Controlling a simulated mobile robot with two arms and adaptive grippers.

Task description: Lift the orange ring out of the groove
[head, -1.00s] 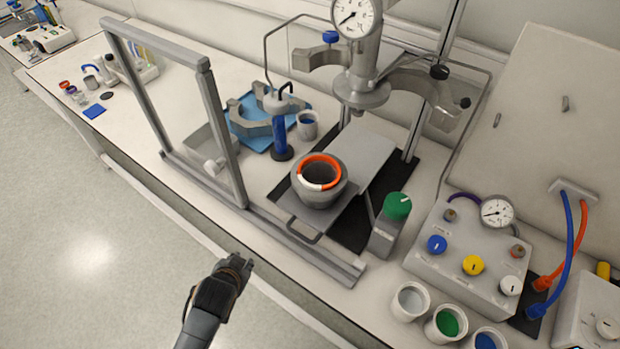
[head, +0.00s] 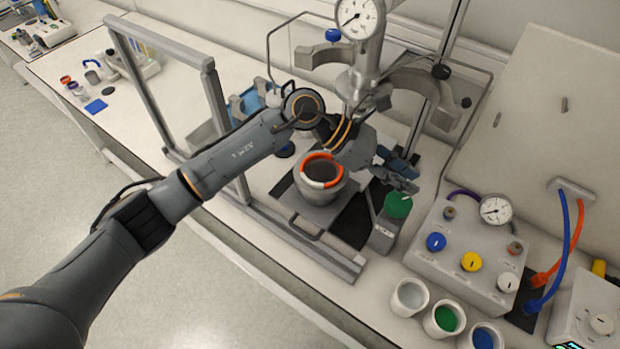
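The orange ring (head: 311,162), with a white section at its front, sits in the top rim of a grey round vessel (head: 318,192). The vessel stands on a grey plate below the press head. My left arm reaches in from the left, over the frame and behind the vessel. My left gripper (head: 402,172) is to the right of the ring and apart from it, above the green knob. Its fingers are seen at an angle, and I cannot tell how far apart they are. My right gripper is not in view.
The pressure gauge and press column (head: 362,75) rise just behind my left wrist. A grey upright frame (head: 222,110) stands to the left. A green knob (head: 398,206) is near the gripper. A control box (head: 466,245) and several cups are at the right.

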